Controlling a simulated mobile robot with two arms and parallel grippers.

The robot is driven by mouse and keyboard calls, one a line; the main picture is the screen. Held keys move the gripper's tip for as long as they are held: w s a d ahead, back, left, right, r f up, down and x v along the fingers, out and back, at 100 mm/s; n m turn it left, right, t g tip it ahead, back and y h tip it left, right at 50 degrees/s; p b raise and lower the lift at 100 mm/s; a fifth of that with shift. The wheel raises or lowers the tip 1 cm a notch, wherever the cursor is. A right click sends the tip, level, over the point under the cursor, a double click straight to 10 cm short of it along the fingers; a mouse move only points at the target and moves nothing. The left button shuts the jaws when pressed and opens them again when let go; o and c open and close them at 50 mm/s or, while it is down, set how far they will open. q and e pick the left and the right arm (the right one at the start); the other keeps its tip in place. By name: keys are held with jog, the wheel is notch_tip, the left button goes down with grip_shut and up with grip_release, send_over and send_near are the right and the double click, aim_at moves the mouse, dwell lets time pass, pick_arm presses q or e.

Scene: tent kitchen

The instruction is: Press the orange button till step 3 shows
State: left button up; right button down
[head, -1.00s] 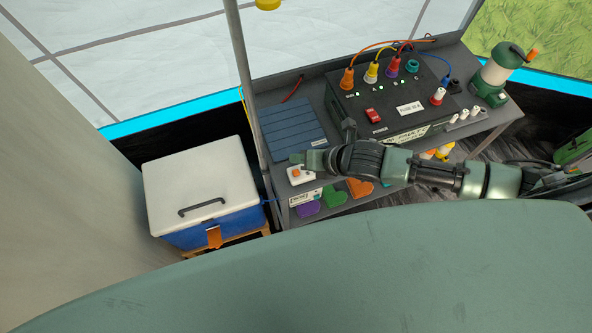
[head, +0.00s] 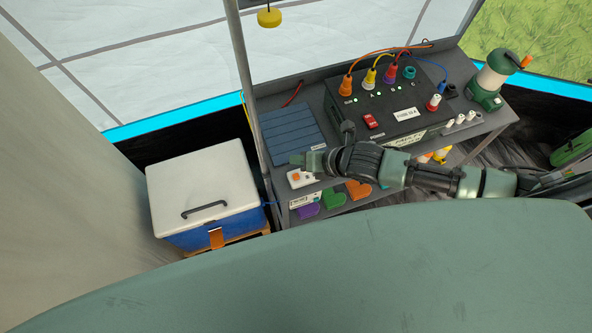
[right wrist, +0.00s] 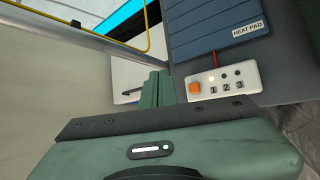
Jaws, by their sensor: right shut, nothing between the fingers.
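A small white control box (head: 303,180) lies at the front left of the grey bench, and it also shows in the right wrist view (right wrist: 240,88). Its orange button (right wrist: 194,88) sits at the left end, beside the numbers 1, 2 and 3. The lamp above 1 is bright and the lamps above 2 and 3 are dark. My right gripper (head: 298,159) is shut and empty, just behind the box in the head view. In the right wrist view its fingers (right wrist: 158,88) are left of the orange button, apart from it in the picture. My left gripper is out of view.
A blue heat pad (head: 292,134) lies behind the box. A black power unit (head: 385,112) with plugged cables and a green lantern (head: 490,80) stand to the right. A tent pole (head: 250,90) rises at the left, beside a white-lidded cooler (head: 200,180).

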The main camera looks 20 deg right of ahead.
pick_arm(q)
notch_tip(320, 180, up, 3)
jog(key=shift+p, duration=0.8)
pick_arm(e)
notch_tip(320, 180, up, 2)
jog(key=shift+s, duration=0.1)
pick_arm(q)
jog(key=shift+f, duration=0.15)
pick_arm(e)
jog(key=shift+f, duration=0.2)
jog(key=b, duration=0.7)
send_over(299, 178)
notch_tip(299, 178, down, 7)
jog(key=shift+r, duration=0.1)
pick_arm(q)
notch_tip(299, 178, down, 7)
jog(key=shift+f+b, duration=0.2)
jog(key=shift+b, duration=0.15)
pick_arm(e)
jog(key=shift+f, duration=0.85)
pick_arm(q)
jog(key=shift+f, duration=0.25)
pick_arm(e)
jog(key=shift+f, duration=0.45)
